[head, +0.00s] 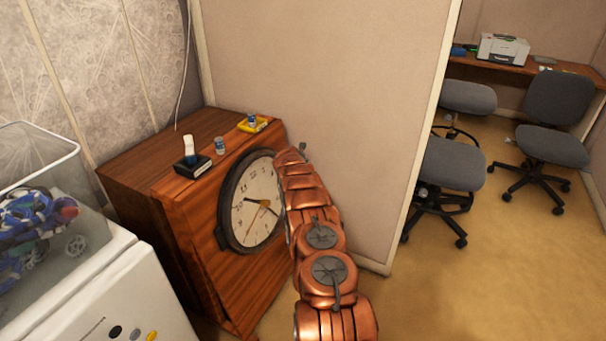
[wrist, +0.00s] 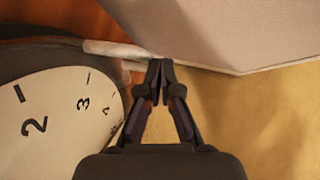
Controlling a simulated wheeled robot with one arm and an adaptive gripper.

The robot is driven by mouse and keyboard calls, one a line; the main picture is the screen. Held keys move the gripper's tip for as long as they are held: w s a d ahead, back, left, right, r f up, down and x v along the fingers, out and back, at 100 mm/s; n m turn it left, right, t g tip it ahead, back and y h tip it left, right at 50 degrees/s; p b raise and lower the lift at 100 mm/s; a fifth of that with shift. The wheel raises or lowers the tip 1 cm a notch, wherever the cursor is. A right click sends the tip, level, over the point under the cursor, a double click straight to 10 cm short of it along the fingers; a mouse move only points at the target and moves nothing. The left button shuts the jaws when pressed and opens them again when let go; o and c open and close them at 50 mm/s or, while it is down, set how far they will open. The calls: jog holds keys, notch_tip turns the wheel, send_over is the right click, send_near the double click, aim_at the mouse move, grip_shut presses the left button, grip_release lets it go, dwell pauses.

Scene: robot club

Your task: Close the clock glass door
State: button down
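The clock (head: 252,208) has a white round face and a dark rim, set in the front of a brown wooden cabinet (head: 200,262). Its face (wrist: 50,120) fills the left of the wrist view, with the 2 and 3 showing. I cannot clearly make out the glass or how far its door stands open. My copper arm reaches along the clock's right side in the head view and covers part of that edge; my gripper is hidden there. In the wrist view my gripper (wrist: 160,65) has its fingertips together, right of the clock rim and close to the pale wall; contact is unclear.
A beige partition (head: 320,100) stands close behind and right of the cabinet. Small items, including a yellow tray (head: 252,125), are on the cabinet top. A white unit with a clear bin (head: 75,180) stands at left. Open floor (head: 460,285) and office chairs (head: 455,165) are at right.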

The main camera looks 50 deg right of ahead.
jog(key=s+a+r+b, duration=0.1)
jog(key=s+r+b, duration=0.1)
jog(key=s+r, duration=0.6)
jog(key=shift+s+a, duration=0.4)
jog(key=shift+s, duration=0.2)
dwell(0.3)
jog(key=shift+r, duration=0.1)
jog(key=s+a+r+m+g+y+p, duration=0.1)
jog(key=s+a+r+m, duration=0.4)
jog(key=a, duration=0.6)
jog(key=s+a+r+m+y+p, duration=0.15)
jog(key=a+r+m, duration=0.25)
jog(key=a+r, duration=0.5)
jog(key=s+a+r+m+g+y+p, duration=0.1)
jog(key=s+a+r+m, duration=0.35)
jog(key=a, duration=0.95)
jog(key=s+a+r+m+g+y+p, duration=0.1)
jog(key=s+a+m, duration=0.4)
jog(key=s+a, duration=0.7)
jog(key=s+a+r+m+g+y+p, duration=0.1)
jog(key=s+a+m, duration=0.4)
jog(key=s+a, duration=0.8)
jog(key=s+r+g+y, duration=0.1)
jog(key=s+r+y, duration=0.1)
jog(key=s, duration=0.4)
jog(key=shift+s+r+g+p, duration=0.15)
jog(key=shift+r+g+p, duration=0.15)
jog(key=shift+g, duration=0.1)
